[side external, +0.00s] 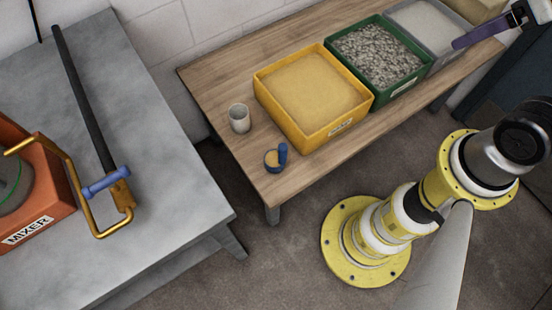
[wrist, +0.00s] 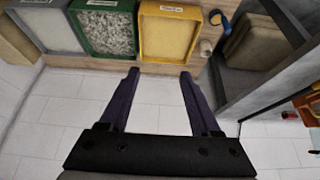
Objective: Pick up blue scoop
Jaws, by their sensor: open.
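The blue scoop (side external: 282,154) lies near the front left corner of the wooden table. Its round cup looks tan inside, and its short blue handle points up and to the right. It also shows in the wrist view (wrist: 217,18), at the top right beside the yellow bin. My gripper (wrist: 159,74) has two long purple fingers, spread apart with nothing between them. In the side view, a purple finger (side external: 480,34) is at the upper right, by the grey bin and far from the scoop. The other finger is mostly hidden there.
A yellow bin of sand (side external: 264,95), a green bin of gravel (side external: 407,88) and a grey bin (side external: 452,61) line the wooden table (side external: 213,77). A white cup (side external: 239,120) stands near the scoop. A grey bench (side external: 160,170) with an orange mixer (side external: 42,205) is at left.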

